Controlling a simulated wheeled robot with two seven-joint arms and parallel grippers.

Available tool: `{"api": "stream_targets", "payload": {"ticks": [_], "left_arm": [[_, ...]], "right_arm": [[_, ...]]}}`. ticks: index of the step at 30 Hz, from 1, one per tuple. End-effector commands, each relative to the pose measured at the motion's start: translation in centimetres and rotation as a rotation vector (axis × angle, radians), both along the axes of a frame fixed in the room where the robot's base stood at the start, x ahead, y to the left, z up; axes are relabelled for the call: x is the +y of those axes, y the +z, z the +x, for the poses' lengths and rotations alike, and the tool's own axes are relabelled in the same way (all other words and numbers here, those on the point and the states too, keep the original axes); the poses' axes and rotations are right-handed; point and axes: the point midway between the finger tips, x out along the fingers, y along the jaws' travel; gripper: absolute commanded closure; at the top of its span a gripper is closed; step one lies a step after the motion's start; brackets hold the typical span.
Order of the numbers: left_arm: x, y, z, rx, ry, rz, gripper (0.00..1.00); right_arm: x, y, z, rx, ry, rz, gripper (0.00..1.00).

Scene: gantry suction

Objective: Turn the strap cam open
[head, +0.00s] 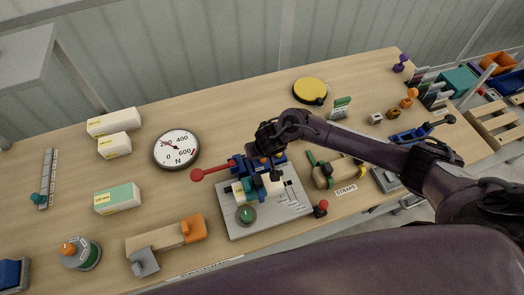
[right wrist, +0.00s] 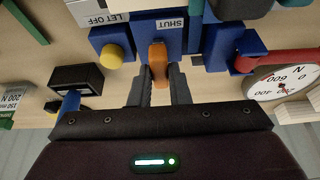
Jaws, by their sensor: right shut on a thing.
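The strap cam appears in the right wrist view as an orange lever (right wrist: 158,60) on a blue block (right wrist: 190,40) with a white label reading SHUT (right wrist: 172,24). A second label reading LET OFF (right wrist: 103,20) is to its left. My right gripper (right wrist: 159,78) has its two dark fingers closed on either side of the orange lever. My left gripper is not in view.
A red-knobbed lever (head: 197,175) sticks out left of the fixture, close to a round gauge (head: 177,149). A green ball (head: 246,214) and a red-topped knob (head: 321,208) are near the front. A yellow knob (right wrist: 111,56) is beside the cam.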

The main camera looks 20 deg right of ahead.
Motion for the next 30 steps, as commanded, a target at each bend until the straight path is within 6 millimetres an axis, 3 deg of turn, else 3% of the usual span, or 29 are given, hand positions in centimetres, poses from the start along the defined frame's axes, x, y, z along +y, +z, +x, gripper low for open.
{"api": "stream_targets", "payload": {"ticks": [3, 4, 8, 19, 30], "left_arm": [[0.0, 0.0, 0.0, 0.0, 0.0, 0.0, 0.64], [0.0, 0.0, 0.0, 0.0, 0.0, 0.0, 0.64], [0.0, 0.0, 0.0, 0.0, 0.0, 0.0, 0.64], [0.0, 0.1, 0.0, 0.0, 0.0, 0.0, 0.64], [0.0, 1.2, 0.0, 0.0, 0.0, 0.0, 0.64]], "right_arm": [[-0.1, 0.2, 0.3, -0.006, -0.007, 0.001, 1.0], [-0.1, 0.2, 0.3, -0.006, -0.007, 0.001, 0.8], [-0.1, 0.2, 0.2, -0.005, -0.005, 0.001, 0.63], [0.0, 0.6, -0.2, -0.001, -0.001, 0.003, 0.62], [-0.1, 6.2, -2.3, -0.002, -0.002, 0.003, 0.62]]}}
